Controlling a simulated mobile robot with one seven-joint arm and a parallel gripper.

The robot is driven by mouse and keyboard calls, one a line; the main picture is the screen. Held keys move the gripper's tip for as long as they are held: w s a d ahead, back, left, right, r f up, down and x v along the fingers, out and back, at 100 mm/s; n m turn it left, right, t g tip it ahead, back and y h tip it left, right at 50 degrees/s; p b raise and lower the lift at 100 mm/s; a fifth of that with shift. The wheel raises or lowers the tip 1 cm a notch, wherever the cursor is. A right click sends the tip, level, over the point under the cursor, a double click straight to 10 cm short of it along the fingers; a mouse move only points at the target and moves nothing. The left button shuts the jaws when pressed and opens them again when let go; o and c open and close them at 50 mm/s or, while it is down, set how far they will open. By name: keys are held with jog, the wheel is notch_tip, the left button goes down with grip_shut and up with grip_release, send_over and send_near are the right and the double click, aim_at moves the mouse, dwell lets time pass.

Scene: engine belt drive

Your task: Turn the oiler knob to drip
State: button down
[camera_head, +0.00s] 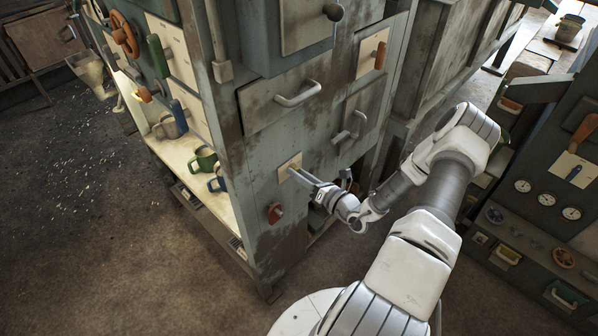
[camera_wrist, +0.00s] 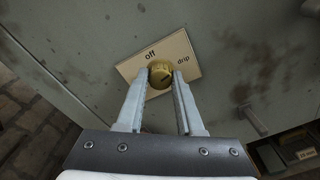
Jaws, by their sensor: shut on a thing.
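The oiler knob (camera_wrist: 160,73) is a small round yellow-brass knob with a dark mark on its face, on a cream label plate (camera_wrist: 190,52) on the grey-green cabinet panel. The plate reads "off" above the knob and "drip" to its right. My gripper (camera_wrist: 161,78) is shut on the knob, one finger on each side. The dark mark slants; I cannot tell for certain which word it points at. In the head view the plate (camera_head: 290,166) shows low on the cabinet side, with my gripper (camera_head: 294,172) reaching it from the right; the knob is hard to make out there.
A red knob (camera_head: 275,212) sits below and left of the plate. Drawer handles (camera_head: 298,94) and a bent handle (camera_head: 350,128) stick out above. Green and blue mugs (camera_head: 204,158) stand on a shelf around the left corner. A gauge panel (camera_head: 546,199) stands at right.

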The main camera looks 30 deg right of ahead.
jog(key=shift+m, duration=1.1)
jog(key=c, duration=0.5)
grip_release()
jog(key=shift+c, duration=0.2)
jog(key=v, duration=1.7)
jog(key=shift+s+d, duration=0.2)
